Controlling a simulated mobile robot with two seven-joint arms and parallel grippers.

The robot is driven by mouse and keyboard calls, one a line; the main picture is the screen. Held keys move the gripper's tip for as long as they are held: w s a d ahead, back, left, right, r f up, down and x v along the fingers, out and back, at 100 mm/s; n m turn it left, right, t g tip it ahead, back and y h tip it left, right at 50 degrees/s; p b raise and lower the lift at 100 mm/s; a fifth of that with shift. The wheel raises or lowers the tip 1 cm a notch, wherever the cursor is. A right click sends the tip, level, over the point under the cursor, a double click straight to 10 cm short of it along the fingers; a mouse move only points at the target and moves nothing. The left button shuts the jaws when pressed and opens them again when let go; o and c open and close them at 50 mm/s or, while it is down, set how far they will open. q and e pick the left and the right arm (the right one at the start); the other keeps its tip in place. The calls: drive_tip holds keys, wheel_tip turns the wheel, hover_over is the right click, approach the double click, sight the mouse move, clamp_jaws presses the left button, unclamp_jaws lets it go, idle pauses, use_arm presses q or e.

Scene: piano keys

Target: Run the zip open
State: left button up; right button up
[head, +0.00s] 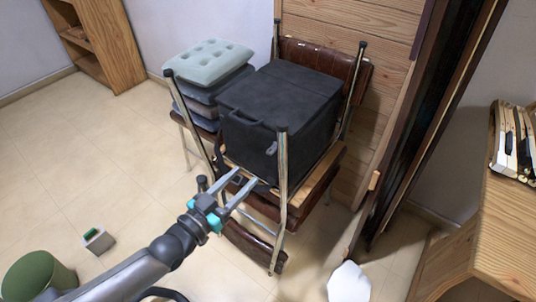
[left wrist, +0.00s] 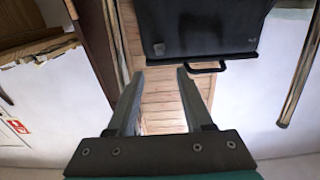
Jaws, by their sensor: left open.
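A black box-shaped bag (head: 285,95) sits on the stacked chairs in the head view. It has a dark handle (head: 243,120) on its front side and a small grey tab (head: 271,148) near the front corner; I cannot tell whether the tab is a zip pull. No zip line can be made out. My left gripper (head: 247,176) is open and empty, low in front of the bag. In the left wrist view the bag (left wrist: 195,22) and its handle (left wrist: 205,68) lie beyond the open fingers (left wrist: 168,72), apart from them. My right gripper is out of view.
Metal chair legs (head: 283,180) rise on both sides of the bag, close to my left gripper. Grey cushions (head: 208,63) are piled at left. A piano keyboard (head: 515,140) is at the right edge. A green bin (head: 38,275) and small box (head: 98,241) stand on open floor.

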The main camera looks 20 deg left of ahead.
sight(268, 153)
use_arm(q)
drive_tip(key=b+x, duration=0.2)
drive_tip(key=x, duration=0.6)
drive_tip(key=shift+w+d, duration=0.1)
drive_tip(key=shift+w, duration=0.15)
drive_tip(key=shift+b+x, duration=0.5)
drive_tip(key=shift+x, duration=0.55)
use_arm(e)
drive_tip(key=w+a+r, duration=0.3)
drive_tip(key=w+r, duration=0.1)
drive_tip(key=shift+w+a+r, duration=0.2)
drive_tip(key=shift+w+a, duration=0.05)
use_arm(q)
drive_tip(key=shift+c, duration=0.2)
clamp_jaws()
